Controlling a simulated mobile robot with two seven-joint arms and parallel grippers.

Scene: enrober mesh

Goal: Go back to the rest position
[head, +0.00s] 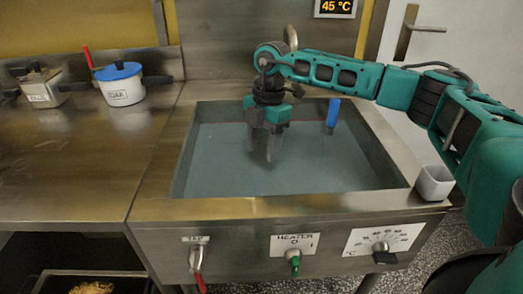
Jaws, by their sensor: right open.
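My right gripper (262,147) hangs over the sunken basin (300,195) of the steel machine, fingers pointing down. The fingers are apart and nothing shows between them. The right arm reaches in from the right side, across the back of the basin. My left gripper is not in the head view. A blue-handled tool (333,113) stands at the back right of the basin; its lower part is hard to make out.
A white pot with blue lid (121,84) and a metal container (41,88) stand on the left counter (70,165).

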